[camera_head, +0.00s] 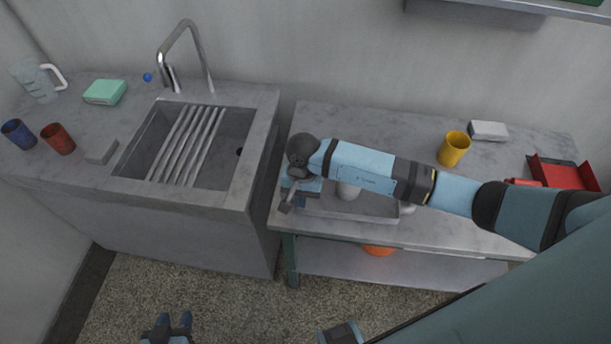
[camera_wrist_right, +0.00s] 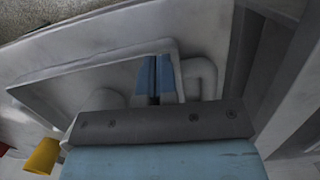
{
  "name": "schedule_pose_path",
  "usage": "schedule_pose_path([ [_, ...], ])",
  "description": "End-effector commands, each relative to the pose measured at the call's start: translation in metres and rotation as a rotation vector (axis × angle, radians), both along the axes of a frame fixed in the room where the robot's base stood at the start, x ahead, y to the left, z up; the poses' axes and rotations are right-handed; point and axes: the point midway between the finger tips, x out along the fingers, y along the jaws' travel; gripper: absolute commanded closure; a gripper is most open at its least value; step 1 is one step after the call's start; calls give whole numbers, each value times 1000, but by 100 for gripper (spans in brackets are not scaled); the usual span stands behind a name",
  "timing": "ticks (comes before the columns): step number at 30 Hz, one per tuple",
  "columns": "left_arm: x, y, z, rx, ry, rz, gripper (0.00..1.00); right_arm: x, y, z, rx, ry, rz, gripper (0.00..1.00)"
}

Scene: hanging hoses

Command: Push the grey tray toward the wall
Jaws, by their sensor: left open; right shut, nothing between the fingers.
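The grey tray (camera_head: 372,208) lies on the right-hand table near its front edge, partly hidden under my right arm. A pale rounded object (camera_head: 347,191) stands in it. In the right wrist view the tray's rim (camera_wrist_right: 100,64) runs around pale rounded shapes. My right gripper (camera_head: 298,201) points down at the tray's left end; its blue fingers (camera_wrist_right: 155,78) are shut with nothing between them. I cannot tell whether they touch the tray. My left gripper (camera_head: 168,328) is open and empty, low over the floor, away from the table.
A yellow cup (camera_head: 454,149), a white block (camera_head: 488,131) and a red dustpan-like tray (camera_head: 563,173) stand on the table. A sink counter (camera_head: 262,120) is to the left, across a narrow gap. An orange object (camera_head: 378,250) is below.

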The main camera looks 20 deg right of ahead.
Motion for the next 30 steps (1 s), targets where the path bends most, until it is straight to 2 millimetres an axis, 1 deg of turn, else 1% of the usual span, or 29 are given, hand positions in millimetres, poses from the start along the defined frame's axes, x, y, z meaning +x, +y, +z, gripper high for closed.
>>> schedule_pose_path([
  [1,1,0,6,0,-1,0,58,-8,5,2,2,3,0,100],
  [3,1,0,13,0,-2,1,58,-7,5,-4,2,4,-4,100],
  [4,1,0,11,-1,-3,0,58,-6,4,-9,1,2,-4,100],
  [5,1,0,4,-2,-6,0,58,-5,3,-14,-1,-1,-2,100],
  [6,2,0,3,-2,-9,1,58,-5,3,-16,-1,-3,0,100],
  [21,0,0,-7,1,1,1,58,-5,2,-20,-2,3,-1,100],
  [23,1,0,-12,0,0,0,58,-2,0,-22,-4,2,-1,100],
  [26,1,0,-26,-1,-4,0,58,8,-7,-26,-7,-3,0,100],
  [30,1,0,-52,-2,-1,1,58,28,-22,-29,-10,-3,-3,100],
])
